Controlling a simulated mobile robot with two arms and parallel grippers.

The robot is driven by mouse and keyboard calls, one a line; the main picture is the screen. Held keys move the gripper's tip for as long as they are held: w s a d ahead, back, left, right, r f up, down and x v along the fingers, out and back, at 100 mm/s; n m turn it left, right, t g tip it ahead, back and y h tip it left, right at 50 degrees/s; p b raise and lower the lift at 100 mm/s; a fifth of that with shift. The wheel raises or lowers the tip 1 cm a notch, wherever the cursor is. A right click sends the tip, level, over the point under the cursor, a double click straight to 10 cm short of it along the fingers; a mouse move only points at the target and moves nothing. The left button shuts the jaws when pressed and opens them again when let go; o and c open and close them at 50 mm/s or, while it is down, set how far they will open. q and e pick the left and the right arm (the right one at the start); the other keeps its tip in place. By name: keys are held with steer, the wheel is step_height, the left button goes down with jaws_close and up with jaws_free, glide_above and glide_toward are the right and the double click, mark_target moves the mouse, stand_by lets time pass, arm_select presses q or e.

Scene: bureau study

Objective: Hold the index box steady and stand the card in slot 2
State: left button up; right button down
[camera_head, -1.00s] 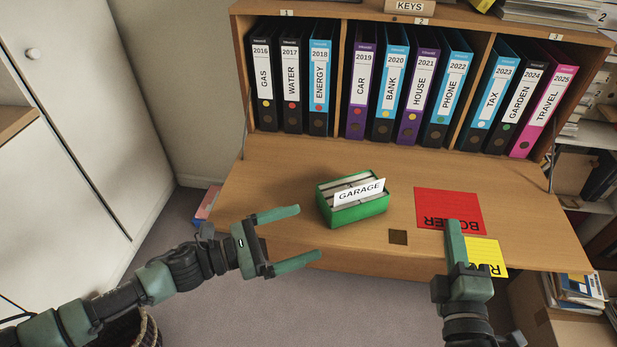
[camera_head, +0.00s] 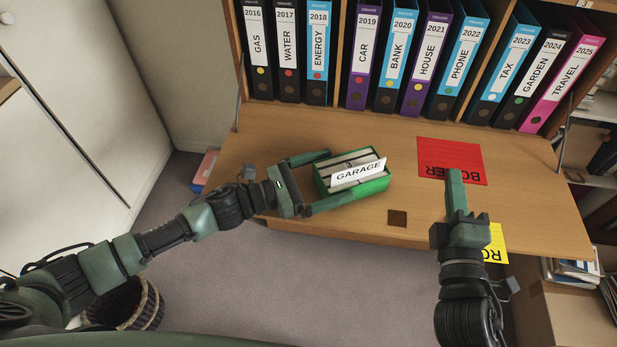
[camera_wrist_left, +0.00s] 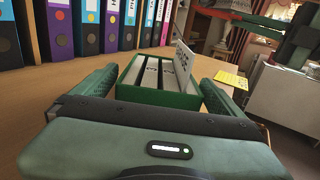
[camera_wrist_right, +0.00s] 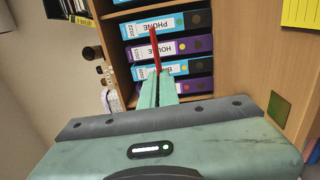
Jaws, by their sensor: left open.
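The green index box (camera_head: 362,192) stands on the fold-down desk (camera_head: 250,160), with dividers inside and a white GARAGE card (camera_head: 357,172) upright in it. My left gripper (camera_head: 325,181) is open, its fingers on either side of the box's left end. The left wrist view shows the box (camera_wrist_left: 160,98) between the spread fingers; whether they touch it is unclear. My right gripper (camera_head: 455,178) is shut on a red BOILER card (camera_head: 440,155), held above the desk to the right of the box. The right wrist view shows the card (camera_wrist_right: 155,50) edge-on between the fingertips.
A yellow card (camera_head: 496,245) lies near the desk's front edge, partly hidden by my right gripper. A dark square (camera_head: 397,218) is on the desk in front of the box. A row of labelled binders (camera_head: 362,55) stands behind. The desk's left part is clear.

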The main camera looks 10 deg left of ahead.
arm_select(q)
steer(key=x, duration=0.4)
steer(key=shift+w+d, duration=0.2)
steer(key=shift+d, duration=0.15)
steer(key=c, duration=1.9)
